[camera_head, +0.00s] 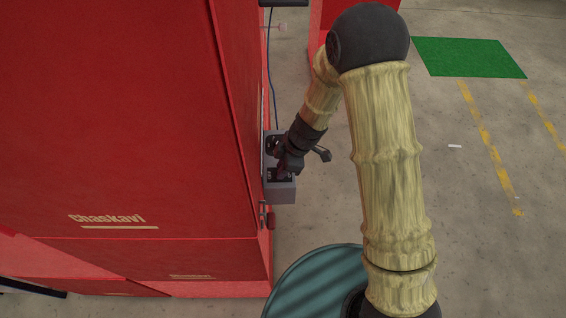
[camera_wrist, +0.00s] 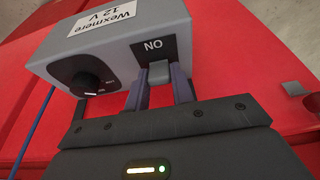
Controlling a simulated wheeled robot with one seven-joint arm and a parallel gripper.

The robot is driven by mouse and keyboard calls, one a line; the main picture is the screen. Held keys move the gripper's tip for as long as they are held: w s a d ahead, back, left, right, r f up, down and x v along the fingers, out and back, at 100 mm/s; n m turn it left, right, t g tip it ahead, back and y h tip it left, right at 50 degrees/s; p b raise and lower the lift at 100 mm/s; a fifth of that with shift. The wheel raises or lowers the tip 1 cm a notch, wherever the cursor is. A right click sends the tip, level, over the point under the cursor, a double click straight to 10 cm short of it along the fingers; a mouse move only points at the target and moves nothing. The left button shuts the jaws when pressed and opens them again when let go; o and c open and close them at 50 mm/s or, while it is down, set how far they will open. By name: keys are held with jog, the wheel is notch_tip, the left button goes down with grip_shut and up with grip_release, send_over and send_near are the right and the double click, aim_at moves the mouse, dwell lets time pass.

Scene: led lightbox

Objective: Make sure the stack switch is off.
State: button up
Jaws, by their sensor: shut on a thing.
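A grey box (camera_head: 280,192) is mounted on the side of the red cabinet. In the wrist view the grey box (camera_wrist: 205,30) bears a white "Wexmere 12 V" label (camera_wrist: 103,18), upside down, and a black round knob (camera_wrist: 88,75). A black plate (camera_wrist: 162,48) reads "NO" in the picture, which is "ON" turned over. My gripper (camera_wrist: 160,84) has its two fingers on either side of a small grey switch piece (camera_wrist: 160,72) below that plate, shut on it. In the head view my gripper (camera_head: 285,172) is at the box and hides part of it.
The tall red cabinet (camera_head: 120,120) marked "Chaskavi" fills the left. A small red part (camera_head: 270,220) is below the box. A blue cable (camera_head: 272,80) runs down above it. A teal round object (camera_head: 320,282) is at the bottom. The concrete floor (camera_head: 480,240) at right is mostly clear.

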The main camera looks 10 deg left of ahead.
jog(key=shift+a+r+p, duration=0.15)
jog(key=shift+r+p, duration=0.15)
jog(key=shift+p, duration=0.5)
jog(key=shift+f+h, duration=0.25)
jog(key=shift+h, duration=0.05)
jog(key=o, duration=1)
jog(key=v, duration=1.7)
jog(key=shift+s+r+p, duration=0.2)
jog(key=shift+s+p, duration=0.05)
jog(key=shift+p, duration=0.05)
